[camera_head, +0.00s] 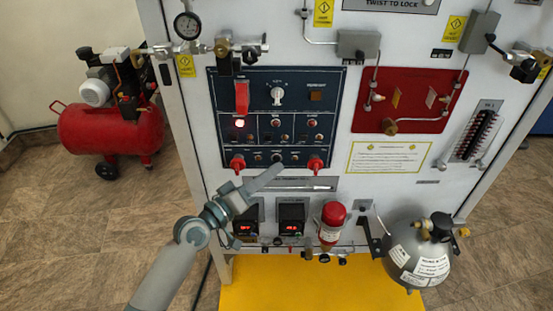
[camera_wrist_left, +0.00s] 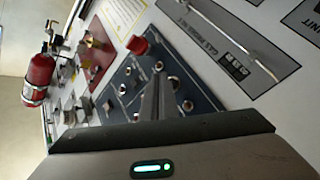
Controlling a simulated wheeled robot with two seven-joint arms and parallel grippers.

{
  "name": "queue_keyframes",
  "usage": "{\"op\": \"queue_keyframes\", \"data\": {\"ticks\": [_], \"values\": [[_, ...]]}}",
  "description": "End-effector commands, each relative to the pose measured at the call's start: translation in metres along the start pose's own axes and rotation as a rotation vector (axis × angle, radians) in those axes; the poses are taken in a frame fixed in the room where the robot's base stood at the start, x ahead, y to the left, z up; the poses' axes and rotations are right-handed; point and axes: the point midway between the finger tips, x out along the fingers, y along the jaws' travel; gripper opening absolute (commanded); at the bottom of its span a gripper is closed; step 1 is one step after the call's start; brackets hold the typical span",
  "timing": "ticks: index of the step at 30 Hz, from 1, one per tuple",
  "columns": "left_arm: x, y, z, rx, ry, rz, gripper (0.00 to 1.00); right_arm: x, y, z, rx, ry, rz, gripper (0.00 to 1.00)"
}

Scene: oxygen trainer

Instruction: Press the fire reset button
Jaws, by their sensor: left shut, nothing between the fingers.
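The dark blue control panel (camera_head: 262,88) is on the white trainer front. It carries a red switch cover (camera_head: 242,97), a lit lamp or button (camera_head: 239,123), small buttons and two red knobs (camera_head: 316,164). Its labels are too small to read, so I cannot tell which one is the fire reset button. My left gripper (camera_head: 279,167) is shut and empty, its tips at the panel's lower edge just below the bottom row. In the left wrist view the closed fingers (camera_wrist_left: 159,80) point at the panel (camera_wrist_left: 190,92), with a red knob (camera_wrist_left: 138,45) nearby. I cannot tell whether they touch it.
A red plate (camera_head: 408,99) is at right. A red compressor (camera_head: 110,130) stands on the floor at left.

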Motion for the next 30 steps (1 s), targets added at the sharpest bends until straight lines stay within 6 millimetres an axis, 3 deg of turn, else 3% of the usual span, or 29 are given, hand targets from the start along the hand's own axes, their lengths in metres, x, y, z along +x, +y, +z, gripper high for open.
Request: {"op": "queue_keyframes", "data": {"ticks": [30], "values": [[0.0060,-0.0043,-0.0046,0.000,0.000,0.000,0.00,0.0030,0.0001,0.0013,0.000,0.000,0.000,0.00]]}}
